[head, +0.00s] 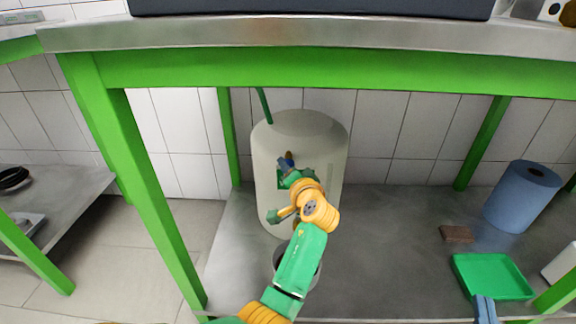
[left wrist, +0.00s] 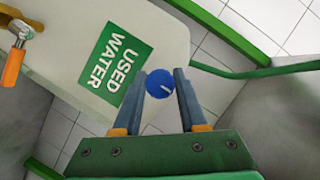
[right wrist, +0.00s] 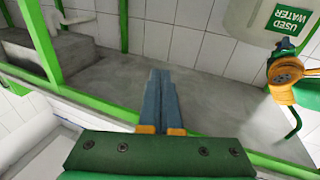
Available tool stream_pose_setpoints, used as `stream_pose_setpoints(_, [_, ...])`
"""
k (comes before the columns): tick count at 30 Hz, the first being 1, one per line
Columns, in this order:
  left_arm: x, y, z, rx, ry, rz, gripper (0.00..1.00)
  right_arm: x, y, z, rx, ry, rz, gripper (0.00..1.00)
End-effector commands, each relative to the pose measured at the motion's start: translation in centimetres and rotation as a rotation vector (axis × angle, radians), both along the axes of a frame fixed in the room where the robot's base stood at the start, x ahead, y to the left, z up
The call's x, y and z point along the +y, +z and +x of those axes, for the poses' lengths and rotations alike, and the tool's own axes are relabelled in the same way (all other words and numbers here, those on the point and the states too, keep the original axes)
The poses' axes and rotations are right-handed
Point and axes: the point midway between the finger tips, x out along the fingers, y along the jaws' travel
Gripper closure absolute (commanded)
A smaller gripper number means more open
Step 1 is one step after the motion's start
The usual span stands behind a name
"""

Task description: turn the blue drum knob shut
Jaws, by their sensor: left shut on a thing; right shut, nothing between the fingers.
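The drum (head: 300,132) is large and whitish and stands on the metal shelf under the bench. In the left wrist view its wall (left wrist: 70,45) bears a green USED WATER label (left wrist: 117,64). The round blue knob (left wrist: 160,84) sits beside the label, with a small pale mark on its face. My left gripper (head: 287,162) is at the drum's front; in its wrist view its fingertips (left wrist: 160,80) are shut on the blue knob. My right gripper (right wrist: 161,75) is shut and empty, away from the drum; its fingers (head: 485,308) show at the head view's lower right.
A tap with an orange handle (left wrist: 13,68) is on the drum. A bucket (head: 315,277) is partly hidden behind my left arm. A green tray (head: 490,275), a brown block (head: 456,234) and a blue roll (head: 521,196) are at right. Green bench legs (head: 150,190) frame the space.

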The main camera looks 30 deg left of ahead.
Motion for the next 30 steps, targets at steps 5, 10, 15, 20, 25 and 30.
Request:
stream_pose_setpoints(5, [0.0, 0.0, 0.0, -0.015, -0.001, -0.027, 1.00, -0.3, -2.0, 0.0, 0.107, -0.008, -0.022, 1.00])
stream_pose_setpoints(10, [0.0, 0.0, 0.0, -0.022, 0.000, -0.037, 1.00, -0.4, -2.9, -0.1, 0.147, -0.011, -0.030, 1.00])
stream_pose_setpoints(15, [0.0, -0.1, 0.0, -0.023, -0.001, -0.039, 1.00, -0.4, -3.0, -0.1, 0.153, -0.012, -0.032, 1.00])
stream_pose_setpoints(20, [0.0, 0.0, 0.0, -0.023, -0.001, -0.039, 1.00, -0.4, -3.0, -0.1, 0.152, -0.012, -0.031, 1.00])
stream_pose_setpoints(25, [0.0, 0.0, 0.0, -0.022, 0.000, -0.037, 0.29, -0.4, -3.0, -0.1, 0.152, -0.012, -0.031, 1.00])
stream_pose_setpoints(30, [0.0, 0.0, 0.0, -0.022, 0.000, -0.037, 0.29, -0.4, -3.0, -0.1, 0.152, -0.012, -0.031, 1.00])
